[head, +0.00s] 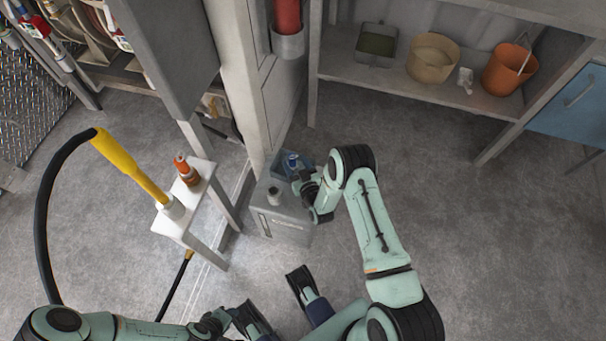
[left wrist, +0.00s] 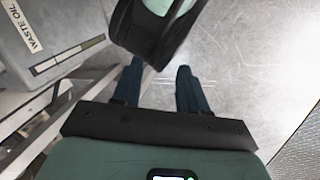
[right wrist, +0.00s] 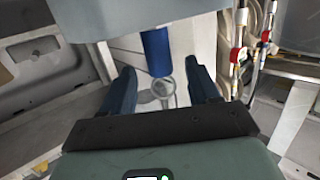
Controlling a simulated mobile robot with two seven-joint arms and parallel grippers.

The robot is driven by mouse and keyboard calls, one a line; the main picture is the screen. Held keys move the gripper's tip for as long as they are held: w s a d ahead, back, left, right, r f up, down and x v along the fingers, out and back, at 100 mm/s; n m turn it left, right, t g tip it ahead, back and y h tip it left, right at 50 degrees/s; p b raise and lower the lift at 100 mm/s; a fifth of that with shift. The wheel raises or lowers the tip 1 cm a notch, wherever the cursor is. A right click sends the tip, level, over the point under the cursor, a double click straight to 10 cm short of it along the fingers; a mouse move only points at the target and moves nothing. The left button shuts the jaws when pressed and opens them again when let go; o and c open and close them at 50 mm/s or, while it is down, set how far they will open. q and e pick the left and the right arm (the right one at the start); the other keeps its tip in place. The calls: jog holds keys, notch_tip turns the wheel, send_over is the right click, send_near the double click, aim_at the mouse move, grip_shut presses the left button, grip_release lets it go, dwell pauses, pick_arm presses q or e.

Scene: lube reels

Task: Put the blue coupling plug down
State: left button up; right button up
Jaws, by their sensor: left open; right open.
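The blue coupling plug (head: 293,160) shows in the head view at the back of the grey box, against a blue-grey surface. In the right wrist view the plug (right wrist: 156,52) is a blue cylinder meeting a pale surface, with a ring-like piece (right wrist: 163,90) at its other end. My right gripper (head: 301,180) is open beside it; its fingers (right wrist: 160,85) are on either side of the ring end, with gaps visible. My left gripper (left wrist: 160,80) is open and empty, low over the floor, far from the plug.
The waste oil box (head: 285,228) carries a small pale container (head: 274,196). A white stand (head: 200,196) at left holds an orange bottle (head: 186,170) and a yellow hose handle (head: 130,165). A shelf (head: 420,82) stands behind at right. The floor at right is clear.

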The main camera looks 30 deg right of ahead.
pick_arm(q)
jog(key=shift+s+d+r+g+p, duration=0.2)
jog(key=shift+s+d+r+p, duration=0.1)
jog(key=shift+s+r, duration=0.25)
jog(key=shift+s+d+r+g+p, duration=0.25)
jog(key=shift+s+r, duration=0.1)
jog(key=shift+s, duration=0.25)
pick_arm(e)
jog(key=v, duration=0.7)
pick_arm(q)
jog(key=shift+r, duration=0.1)
